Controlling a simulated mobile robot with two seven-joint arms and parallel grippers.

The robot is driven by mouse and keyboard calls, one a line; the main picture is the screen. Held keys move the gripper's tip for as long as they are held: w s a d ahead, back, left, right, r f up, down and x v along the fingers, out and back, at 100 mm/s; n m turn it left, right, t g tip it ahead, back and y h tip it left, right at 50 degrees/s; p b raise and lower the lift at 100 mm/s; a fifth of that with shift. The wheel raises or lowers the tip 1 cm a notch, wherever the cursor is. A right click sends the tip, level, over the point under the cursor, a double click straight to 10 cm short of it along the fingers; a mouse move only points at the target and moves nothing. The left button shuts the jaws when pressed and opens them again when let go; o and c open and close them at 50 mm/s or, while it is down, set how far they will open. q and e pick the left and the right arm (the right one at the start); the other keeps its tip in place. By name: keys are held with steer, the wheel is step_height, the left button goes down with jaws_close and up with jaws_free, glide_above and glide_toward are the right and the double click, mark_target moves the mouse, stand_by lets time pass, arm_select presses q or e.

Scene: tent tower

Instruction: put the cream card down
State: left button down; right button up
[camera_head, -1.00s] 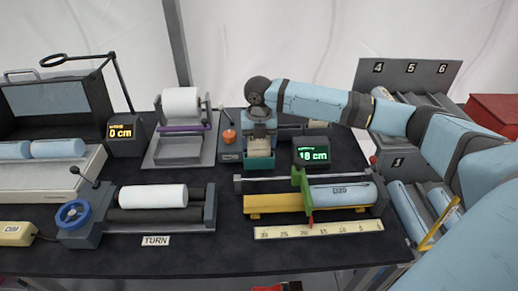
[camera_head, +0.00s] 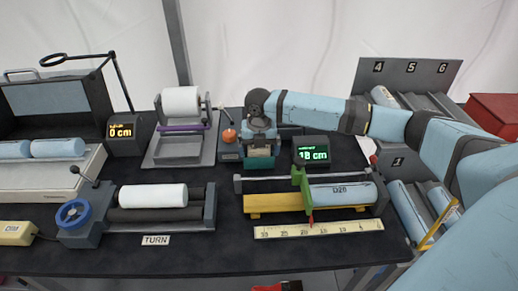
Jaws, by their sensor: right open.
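My right gripper (camera_head: 261,142) is over a small teal box (camera_head: 260,163) at the back middle of the dark table, pointing down. Its jaws are open. A small dull tan patch shows between the gripper and the box; it may be the cream card, but I cannot tell. The gripper covers most of the box's upper part. My left gripper is out of view.
An orange knob (camera_head: 229,135) stands left of the gripper and a green "18 cm" display (camera_head: 312,153) right of it. In front are a yellow measuring rig (camera_head: 290,208), a cream ruler (camera_head: 318,229) and a white roll (camera_head: 153,196). Bare table lies along the front edge.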

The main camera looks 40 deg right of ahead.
step_height(320, 180, up, 12)
steer(key=shift+r, duration=0.15)
stand_by(0.4)
